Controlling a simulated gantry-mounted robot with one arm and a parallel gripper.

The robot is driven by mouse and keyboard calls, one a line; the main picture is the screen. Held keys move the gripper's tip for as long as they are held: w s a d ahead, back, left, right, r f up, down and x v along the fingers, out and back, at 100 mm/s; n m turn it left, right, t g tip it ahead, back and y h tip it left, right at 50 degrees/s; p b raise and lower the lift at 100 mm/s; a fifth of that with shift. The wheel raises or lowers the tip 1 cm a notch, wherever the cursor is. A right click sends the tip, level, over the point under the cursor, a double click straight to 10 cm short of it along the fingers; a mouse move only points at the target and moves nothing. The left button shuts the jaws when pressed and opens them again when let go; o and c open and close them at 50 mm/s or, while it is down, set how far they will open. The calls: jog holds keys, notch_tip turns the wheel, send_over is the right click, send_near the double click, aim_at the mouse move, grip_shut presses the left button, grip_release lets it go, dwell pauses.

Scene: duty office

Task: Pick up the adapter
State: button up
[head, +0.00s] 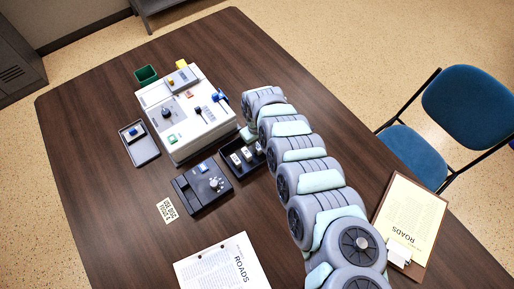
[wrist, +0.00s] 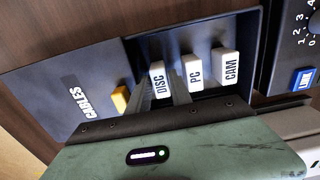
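A dark tray (wrist: 90,100) labelled CABLES fills the upper part of the wrist view. Three white plug-like adapters stand in it, labelled DISC (wrist: 157,78), PC (wrist: 193,70) and CAM (wrist: 228,64). A small yellow block (wrist: 120,98) is left of DISC. No label reads "adapter". My gripper (wrist: 160,90) has one finger on each side of the DISC piece, and it looks open; contact is hard to judge. In the head view the white pieces (head: 247,153) show in the tray, next to the end of my arm, whose fingers are hidden there.
A white console (head: 185,110) with knobs and levers stands behind the tray. A dark box with a knob (head: 202,186), a small tray with a blue-topped item (head: 139,143), a green bin (head: 146,74), papers (head: 222,268) and a clipboard (head: 405,215) lie around. The left table side is clear.

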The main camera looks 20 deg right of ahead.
jog(key=shift+c, duration=0.5)
grip_shut()
